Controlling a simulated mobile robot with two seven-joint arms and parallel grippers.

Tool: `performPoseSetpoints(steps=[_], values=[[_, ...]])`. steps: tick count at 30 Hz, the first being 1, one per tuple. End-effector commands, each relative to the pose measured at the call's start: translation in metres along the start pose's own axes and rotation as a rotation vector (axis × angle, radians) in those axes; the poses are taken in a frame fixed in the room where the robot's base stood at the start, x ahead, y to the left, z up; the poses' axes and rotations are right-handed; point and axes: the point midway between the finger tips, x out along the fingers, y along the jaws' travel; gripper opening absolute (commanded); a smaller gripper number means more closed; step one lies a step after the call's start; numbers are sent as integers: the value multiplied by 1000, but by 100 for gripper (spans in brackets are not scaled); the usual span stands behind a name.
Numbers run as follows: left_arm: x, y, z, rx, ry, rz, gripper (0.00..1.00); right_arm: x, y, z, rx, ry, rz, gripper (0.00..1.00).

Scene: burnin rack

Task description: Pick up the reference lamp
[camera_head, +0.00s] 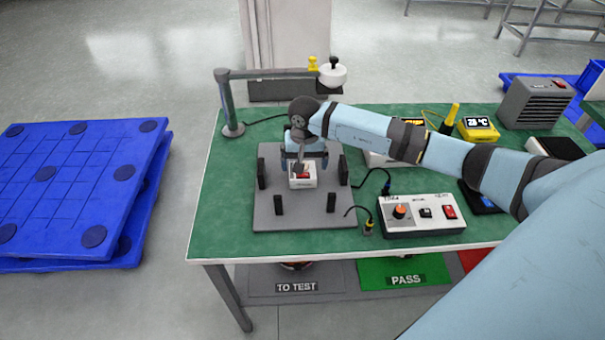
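I cannot tell for sure which thing is the reference lamp. A white round body with a black knob (333,75) sits on a small dark plate at the end of the grey stand's arm, beside a small yellow piece (312,63). My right arm reaches in from the right. My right gripper (304,160) points down over a small white box with a red switch (302,181) on a grey fixture plate (267,220). Its fingers look apart, above and around the box's far side; contact is unclear. My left gripper is not in view.
The green table (222,215) also holds a control box (422,214) with an orange knob and switches, a yellow meter (478,128) and a grey heater (535,102). The stand (228,105) rises at the table's back left. Blue pallets (75,185) lie left. Trays marked TO TEST and PASS (405,272) are below.

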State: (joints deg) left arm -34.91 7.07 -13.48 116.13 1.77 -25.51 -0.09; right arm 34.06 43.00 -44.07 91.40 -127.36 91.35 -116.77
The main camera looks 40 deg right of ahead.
Motion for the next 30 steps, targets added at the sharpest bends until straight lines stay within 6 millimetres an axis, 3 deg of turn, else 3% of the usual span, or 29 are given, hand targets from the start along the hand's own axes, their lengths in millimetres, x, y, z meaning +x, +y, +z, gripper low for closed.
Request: performPoseSetpoints(steps=[7,16,17,23,30], values=[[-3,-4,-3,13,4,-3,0,36,-4,1,0,-3,0,100],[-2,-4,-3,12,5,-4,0,43,-4,1,0,-2,0,100],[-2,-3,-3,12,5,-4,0,43,-4,1,0,-2,0,98],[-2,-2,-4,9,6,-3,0,42,-4,1,0,-2,0,52],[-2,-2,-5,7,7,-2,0,42,-4,1,0,-1,0,52]])
